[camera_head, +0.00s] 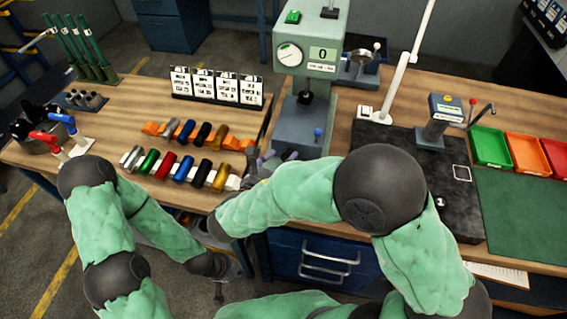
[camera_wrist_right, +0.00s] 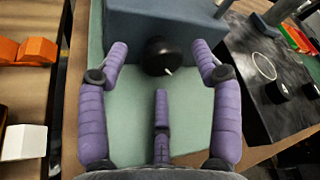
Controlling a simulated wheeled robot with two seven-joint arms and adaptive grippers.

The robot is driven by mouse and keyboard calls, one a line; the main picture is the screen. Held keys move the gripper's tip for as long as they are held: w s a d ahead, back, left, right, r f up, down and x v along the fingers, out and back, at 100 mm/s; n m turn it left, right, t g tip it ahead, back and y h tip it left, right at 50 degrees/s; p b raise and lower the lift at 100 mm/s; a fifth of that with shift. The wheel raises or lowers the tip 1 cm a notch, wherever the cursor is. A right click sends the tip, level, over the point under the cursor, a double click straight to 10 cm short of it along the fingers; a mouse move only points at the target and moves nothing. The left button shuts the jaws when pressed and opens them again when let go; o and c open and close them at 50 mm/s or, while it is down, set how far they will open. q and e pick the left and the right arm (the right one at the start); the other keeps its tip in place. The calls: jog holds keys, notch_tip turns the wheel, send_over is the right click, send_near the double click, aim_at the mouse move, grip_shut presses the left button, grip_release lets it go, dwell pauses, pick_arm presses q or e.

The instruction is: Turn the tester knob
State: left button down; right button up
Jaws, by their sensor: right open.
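The tester (camera_head: 308,60) is a pale grey-green machine with a white dial and a display reading 0, standing mid-table in the head view. In the right wrist view a round black knob (camera_wrist_right: 162,56) with a small white mark sits on a pale green surface below a blue-grey block. I cannot make out this knob in the head view. My right gripper (camera_wrist_right: 162,65) is open, its purple fingers spread on either side of the knob, apparently not touching it. In the head view it is beside the tester base (camera_head: 298,130). My left gripper (camera_head: 222,272) is low, beyond the table's front edge, its fingers unclear.
Several coloured cylinders (camera_head: 183,170) in racks lie left of the tester. A black plate (camera_head: 400,150) with a white stand (camera_head: 397,85) is to the right, with green and orange trays (camera_head: 490,147) beyond.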

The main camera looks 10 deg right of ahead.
jog(key=shift+w+d, duration=0.3)
jog(key=shift+w, duration=0.05)
jog(key=c, duration=1.1)
jog(key=shift+s+r+m+p, duration=0.15)
jog(key=shift+m+p, duration=0.25)
jog(key=shift+p, duration=0.55)
jog(key=shift+d+m+y+p, duration=0.1)
jog(key=shift+m+y+p, duration=0.4)
jog(key=shift+y, duration=0.1)
jog(key=shift+m, duration=0.3)
jog(key=shift+c, duration=0.2)
jog(key=o, duration=1.1)
jog(key=shift+o, duration=0.2)
